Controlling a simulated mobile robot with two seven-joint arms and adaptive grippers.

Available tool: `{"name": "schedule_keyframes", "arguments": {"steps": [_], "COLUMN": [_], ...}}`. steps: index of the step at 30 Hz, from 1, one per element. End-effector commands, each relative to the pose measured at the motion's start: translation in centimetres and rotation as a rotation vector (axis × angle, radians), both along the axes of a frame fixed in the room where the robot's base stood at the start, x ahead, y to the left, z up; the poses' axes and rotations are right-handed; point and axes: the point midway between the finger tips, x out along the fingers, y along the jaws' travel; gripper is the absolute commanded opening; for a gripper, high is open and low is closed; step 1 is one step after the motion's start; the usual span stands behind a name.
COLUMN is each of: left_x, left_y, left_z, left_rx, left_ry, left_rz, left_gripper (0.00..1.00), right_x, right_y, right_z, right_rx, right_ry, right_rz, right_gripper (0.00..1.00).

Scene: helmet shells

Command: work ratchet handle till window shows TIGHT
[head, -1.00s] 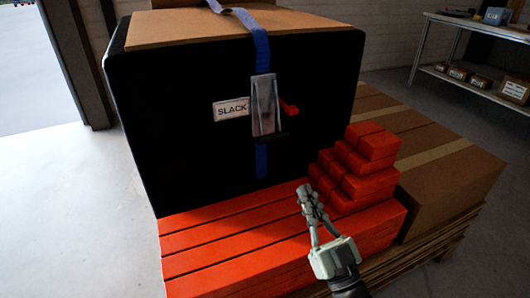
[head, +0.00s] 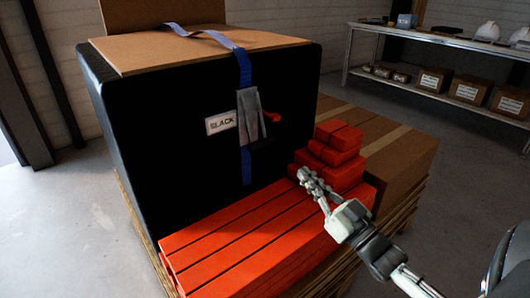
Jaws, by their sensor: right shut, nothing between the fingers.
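The ratchet (head: 249,117) is a grey metal buckle on a blue strap (head: 244,68) that runs down the front of a large black case (head: 160,135). A red tab (head: 273,117) sticks out at its right, and a dark bar shows at its lower end. The window (head: 221,122) beside it, a white plate, reads SLACK. My right gripper (head: 306,176) is shut and empty, below and to the right of the ratchet, apart from it, over the red boxes. My left gripper is not in view.
Long red boxes (head: 245,235) lie in front of the case, with smaller red blocks (head: 338,145) stacked at their right end. Brown cartons (head: 405,150) sit behind on the pallet. A shelf (head: 450,42) with boxes and white helmets stands at the back right. The floor around is clear.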

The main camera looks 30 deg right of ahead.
Motion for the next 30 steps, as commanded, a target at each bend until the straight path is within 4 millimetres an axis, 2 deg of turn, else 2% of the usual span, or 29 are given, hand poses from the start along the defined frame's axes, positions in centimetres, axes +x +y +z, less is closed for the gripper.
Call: {"name": "schedule_keyframes", "arguments": {"steps": [5,15,17,18,24,30], "left_x": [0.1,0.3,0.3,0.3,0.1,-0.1], "left_y": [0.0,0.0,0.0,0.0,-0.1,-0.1], "left_z": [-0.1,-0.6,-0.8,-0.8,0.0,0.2], "left_rx": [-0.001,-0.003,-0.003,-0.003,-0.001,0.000], "left_ry": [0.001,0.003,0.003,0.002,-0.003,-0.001], "left_rz": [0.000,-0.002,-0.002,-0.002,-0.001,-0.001], "left_gripper": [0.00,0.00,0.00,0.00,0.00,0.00], "right_x": [2.0,8.9,9.9,10.5,12.4,12.9], "right_y": [0.2,0.7,0.8,0.8,1.0,1.1], "right_z": [0.8,3.0,3.0,2.3,1.3,1.0], "right_rx": [-0.001,-0.001,0.000,0.001,-0.001,0.000], "right_ry": [-0.005,-0.006,-0.003,-0.001,-0.002,-0.001], "right_rz": [0.002,0.001,0.000,-0.001,0.000,0.001], "right_gripper": [0.00,0.00,0.00,0.00,0.00,0.00]}}
